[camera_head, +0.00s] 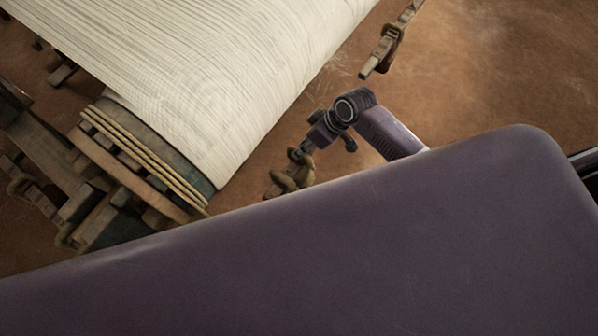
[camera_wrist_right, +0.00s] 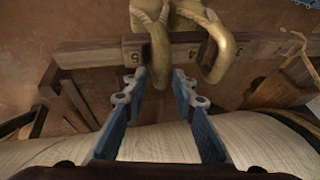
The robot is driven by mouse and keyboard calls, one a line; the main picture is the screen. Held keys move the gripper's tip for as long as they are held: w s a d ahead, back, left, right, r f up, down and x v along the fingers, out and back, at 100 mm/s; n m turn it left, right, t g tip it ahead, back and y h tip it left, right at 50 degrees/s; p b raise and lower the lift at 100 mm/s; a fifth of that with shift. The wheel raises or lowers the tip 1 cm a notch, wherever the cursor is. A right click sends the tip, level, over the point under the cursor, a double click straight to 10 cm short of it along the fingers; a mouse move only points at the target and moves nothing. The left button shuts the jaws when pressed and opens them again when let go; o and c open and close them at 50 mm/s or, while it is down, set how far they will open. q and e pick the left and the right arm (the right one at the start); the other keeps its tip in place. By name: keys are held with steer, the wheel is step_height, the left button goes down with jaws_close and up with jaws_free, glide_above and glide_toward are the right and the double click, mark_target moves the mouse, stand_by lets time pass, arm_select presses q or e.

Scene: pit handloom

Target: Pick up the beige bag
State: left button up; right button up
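A yellowish-beige thing with two thick loops (camera_wrist_right: 217,50) shows at the top of the right wrist view, cut off by the picture edge. It may be the beige bag, but its whole shape is not visible. The loops hang over a numbered wooden bar. My right gripper (camera_wrist_right: 158,86) is open and empty, its blue fingers apart, with the left loop just beyond the tips and roughly between them. In the head view my right gripper (camera_head: 325,135) is above a brownish looped thing (camera_head: 291,180); I cannot tell if this is the same thing. My left gripper is out of view.
A wide cream warp sheet (camera_head: 225,75) and wooden loom parts (camera_head: 145,170) fill the left of the head view. A wooden piece with a loop (camera_head: 382,48) stands farther back. The numbered bar (camera_wrist_right: 100,53) crosses ahead of my fingers. Brown floor (camera_head: 500,70) is open at right.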

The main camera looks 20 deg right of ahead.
steer(key=shift+x, duration=1.6)
steer(key=shift+s, duration=0.15)
jaws_close()
